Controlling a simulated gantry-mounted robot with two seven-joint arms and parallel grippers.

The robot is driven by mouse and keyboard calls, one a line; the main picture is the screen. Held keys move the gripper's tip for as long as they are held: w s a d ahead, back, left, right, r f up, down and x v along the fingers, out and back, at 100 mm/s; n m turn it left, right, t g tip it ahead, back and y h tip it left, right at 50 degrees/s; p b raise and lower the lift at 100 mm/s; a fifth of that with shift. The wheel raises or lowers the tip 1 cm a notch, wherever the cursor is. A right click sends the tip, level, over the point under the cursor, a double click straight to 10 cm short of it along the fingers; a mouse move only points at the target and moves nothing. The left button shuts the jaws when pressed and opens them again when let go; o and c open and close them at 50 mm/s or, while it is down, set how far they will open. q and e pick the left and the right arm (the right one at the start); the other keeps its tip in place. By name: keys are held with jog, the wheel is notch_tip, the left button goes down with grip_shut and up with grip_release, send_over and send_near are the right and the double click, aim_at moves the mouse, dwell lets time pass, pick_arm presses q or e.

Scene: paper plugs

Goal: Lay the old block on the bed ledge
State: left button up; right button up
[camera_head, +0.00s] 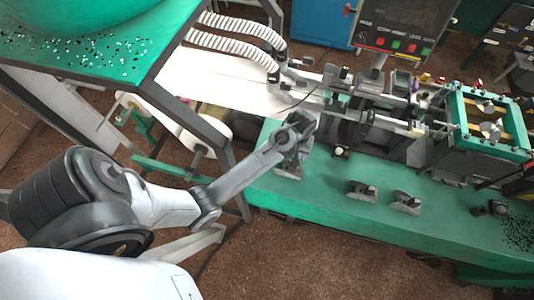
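The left gripper (302,124) is at the end of my arm coming in from the left, over the near-left part of the machine. Its fingers are dark and small, and I cannot tell whether they are open or hold anything. A grey block-like part (290,168) shows just below it, partly covered by the gripper. Two small dark grey blocks, one in the middle (361,190) and one to its right (405,202), sit on the green bed ledge (330,213). I cannot tell which piece is the old block. My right gripper is not in view.
A machine with rods and a green frame (488,125) stands behind the ledge. White ribbed hoses (236,45) and a white sheet (225,80) lie at the back left. A green hopper table (75,60) stands at upper left. Dark bits (519,232) lie at the ledge's right end.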

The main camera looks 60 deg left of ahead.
pick_arm(q)
jog(key=s+d+r+m+t, duration=0.1)
jog(key=s+d+r+m, duration=0.1)
jog(key=s, duration=0.5)
jog(key=s+d+r+m+t, duration=0.1)
jog(key=s+d+r+m, duration=0.2)
jog(key=s, duration=0.3)
jog(key=s+d+r+m+t, duration=0.1)
jog(key=s+d+r+m, duration=0.2)
jog(key=s, duration=0.4)
jog(key=shift+s+d+r+m, duration=0.15)
jog(key=shift+s+d+m, duration=0.2)
jog(key=shift+d+m, duration=0.25)
